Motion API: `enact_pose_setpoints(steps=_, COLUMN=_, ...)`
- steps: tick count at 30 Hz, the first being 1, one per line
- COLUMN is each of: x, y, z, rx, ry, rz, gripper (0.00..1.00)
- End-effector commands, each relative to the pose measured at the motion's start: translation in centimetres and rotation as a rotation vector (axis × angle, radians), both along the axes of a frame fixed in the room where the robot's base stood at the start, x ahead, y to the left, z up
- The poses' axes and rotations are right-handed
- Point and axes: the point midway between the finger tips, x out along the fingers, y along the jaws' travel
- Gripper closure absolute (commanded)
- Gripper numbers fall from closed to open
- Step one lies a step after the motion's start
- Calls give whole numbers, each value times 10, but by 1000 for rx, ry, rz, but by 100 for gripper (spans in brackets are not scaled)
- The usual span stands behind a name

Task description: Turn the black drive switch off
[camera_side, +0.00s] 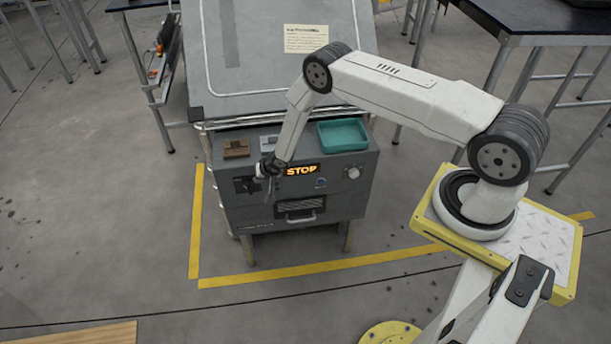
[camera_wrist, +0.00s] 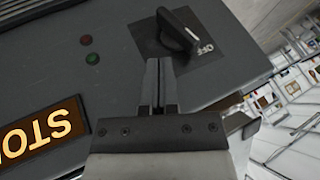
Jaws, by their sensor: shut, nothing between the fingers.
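The black drive switch (camera_wrist: 178,32) is a bar-shaped knob on a dark plate (camera_wrist: 150,48) on the front panel of the grey cabinet. In the wrist view one end of its bar lies close to the upside-down OFF lettering (camera_wrist: 206,49). In the side view the switch plate (camera_side: 243,185) shows at the panel's left, small and partly beside my gripper (camera_side: 266,170). My gripper also shows in the wrist view (camera_wrist: 160,63), its fingers together and empty. The fingertips appear just below the knob in that view; I cannot tell whether they touch the panel.
A lit STOP display (camera_side: 301,170) sits right of the gripper on the panel. A round knob (camera_side: 353,173) is farther right. A teal tray (camera_side: 342,136) and a brown block (camera_side: 236,149) rest on the cabinet top. Red (camera_wrist: 86,40) and green (camera_wrist: 92,58) lamps are nearby.

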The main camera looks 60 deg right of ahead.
Motion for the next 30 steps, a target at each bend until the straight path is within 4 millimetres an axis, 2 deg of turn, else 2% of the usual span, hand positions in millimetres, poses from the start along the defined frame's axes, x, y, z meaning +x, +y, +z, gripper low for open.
enact_pose_setpoints(steps=9, x=13, y=14, z=-5, rx=-1, ry=1, rz=-1, gripper=100)
enact_pose_setpoints(steps=30, x=16, y=16, z=-6, rx=-1, ry=1, rz=0, gripper=100)
